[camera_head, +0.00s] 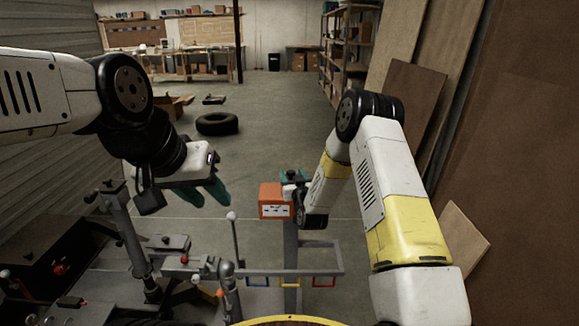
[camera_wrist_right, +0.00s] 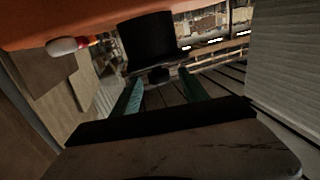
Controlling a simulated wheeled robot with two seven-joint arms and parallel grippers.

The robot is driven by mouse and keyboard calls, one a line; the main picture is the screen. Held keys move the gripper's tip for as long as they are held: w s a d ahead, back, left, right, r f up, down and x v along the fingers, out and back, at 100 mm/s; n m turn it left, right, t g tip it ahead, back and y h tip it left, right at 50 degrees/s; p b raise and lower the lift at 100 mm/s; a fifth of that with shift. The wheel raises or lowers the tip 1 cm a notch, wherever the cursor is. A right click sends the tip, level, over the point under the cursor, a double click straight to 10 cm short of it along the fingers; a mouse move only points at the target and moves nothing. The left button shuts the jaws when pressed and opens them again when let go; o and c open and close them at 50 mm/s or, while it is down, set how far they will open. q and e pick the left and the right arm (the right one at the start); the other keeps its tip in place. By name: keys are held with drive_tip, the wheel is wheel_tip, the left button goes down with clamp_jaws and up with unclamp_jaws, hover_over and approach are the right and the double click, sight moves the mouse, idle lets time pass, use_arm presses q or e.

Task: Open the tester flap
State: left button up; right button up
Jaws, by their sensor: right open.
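The tester is probably the orange box (camera_head: 275,201) on a grey post, with a white panel on its front. In the right wrist view its orange surface (camera_wrist_right: 55,18) fills the top left. A black block (camera_wrist_right: 149,40) juts from it; I cannot tell if this is the flap. My right gripper (camera_head: 294,177) is at the top right of the box, its fingers mostly hidden in the head view. In the wrist view its green fingers (camera_wrist_right: 161,92) are apart, with nothing between them, below the black block. My left gripper (camera_head: 208,192) hangs open and empty left of the box.
A rounded white knob (camera_wrist_right: 66,46) shows beside the orange surface. Grey levers and a machine frame (camera_head: 130,235) stand at the lower left. A rail with coloured loops (camera_head: 290,274) is below the box. A tire (camera_head: 217,124) lies on open floor behind. Boards (camera_head: 412,105) lean at right.

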drive_tip(key=x, duration=0.5)
drive_tip(key=shift+w, duration=0.15)
clamp_jaws()
idle(1.3)
